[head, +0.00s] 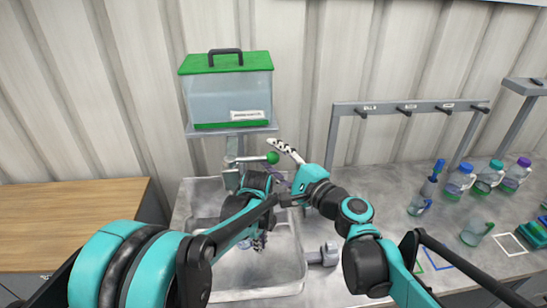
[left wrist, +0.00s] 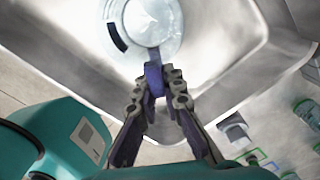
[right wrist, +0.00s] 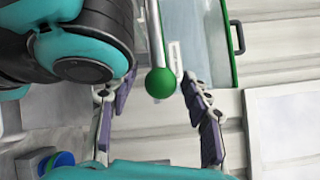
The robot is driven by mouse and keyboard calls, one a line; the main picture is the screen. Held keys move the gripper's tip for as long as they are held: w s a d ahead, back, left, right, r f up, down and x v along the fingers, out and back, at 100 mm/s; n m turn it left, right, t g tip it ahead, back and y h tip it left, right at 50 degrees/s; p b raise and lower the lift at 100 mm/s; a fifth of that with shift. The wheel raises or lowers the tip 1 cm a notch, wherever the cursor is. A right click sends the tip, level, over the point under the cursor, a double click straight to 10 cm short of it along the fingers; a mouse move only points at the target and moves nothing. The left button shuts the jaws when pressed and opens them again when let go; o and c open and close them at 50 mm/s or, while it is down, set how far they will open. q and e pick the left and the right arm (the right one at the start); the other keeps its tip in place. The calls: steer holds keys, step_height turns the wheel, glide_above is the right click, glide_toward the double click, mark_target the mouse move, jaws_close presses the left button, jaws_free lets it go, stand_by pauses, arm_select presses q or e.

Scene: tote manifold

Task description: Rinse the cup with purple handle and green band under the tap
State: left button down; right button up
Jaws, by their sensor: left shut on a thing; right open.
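In the left wrist view, my left gripper (left wrist: 158,82) is shut on the purple handle (left wrist: 153,78) of a cup (left wrist: 152,20), which is over the metal sink. The cup's interior looks pale and bright, with a dark patch at its side; I cannot make out a green band. In the head view, my left arm largely hides the cup in the sink (head: 291,272). My right gripper (right wrist: 158,84) is open, with its fingers on either side of the tap's green knob (right wrist: 161,83). The knob also shows in the head view (head: 272,157), below the green-lidded tank (head: 230,98).
A grey hook rack (head: 410,107) stands behind the counter. Several capped bottles (head: 458,182) and a clear cup (head: 476,232) stand at the right, near coloured outlines. A wooden surface (head: 70,215) lies at the left.

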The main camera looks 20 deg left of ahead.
jaws_close()
steer(key=shift+s+d+m+t+h, duration=0.3)
steer(key=shift+s+m+t+h, duration=0.4)
steer(key=shift+t, duration=0.4)
steer(key=shift+s+d+m+t, duration=0.2)
steer(key=shift+s+m+t, duration=0.1)
steer(key=shift+m+t, duration=0.1)
jaws_free()
steer(key=shift+a, duration=0.1)
